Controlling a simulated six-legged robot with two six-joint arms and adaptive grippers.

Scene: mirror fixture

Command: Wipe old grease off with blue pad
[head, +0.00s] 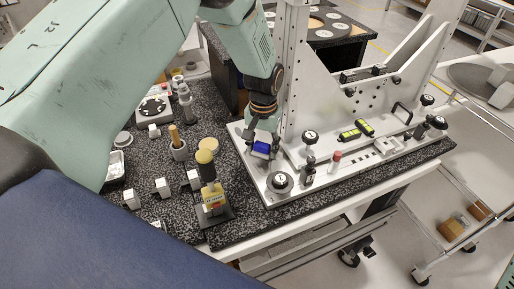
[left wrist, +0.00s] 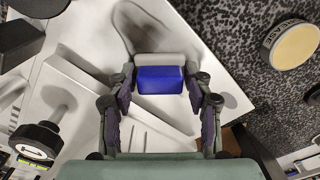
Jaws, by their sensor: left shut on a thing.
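My left gripper (head: 262,137) reaches down over the pale metal plate (head: 246,157) of the fixture, near its left end. It is shut on the blue pad (head: 261,147), which sits low at the plate. In the left wrist view the blue pad (left wrist: 160,80) lies between the two fingers, with a light grey strip along its far edge. Just beyond the pad, a grey-brown smudge (left wrist: 140,32) shows on the plate; I cannot tell whether it is grease or shadow. Whether the pad touches the plate is unclear. My right gripper is not in view.
An upright metal frame (head: 345,105) stands right beside the gripper. Black knobs (head: 280,181) and a red-topped part (head: 336,158) stand on the plate.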

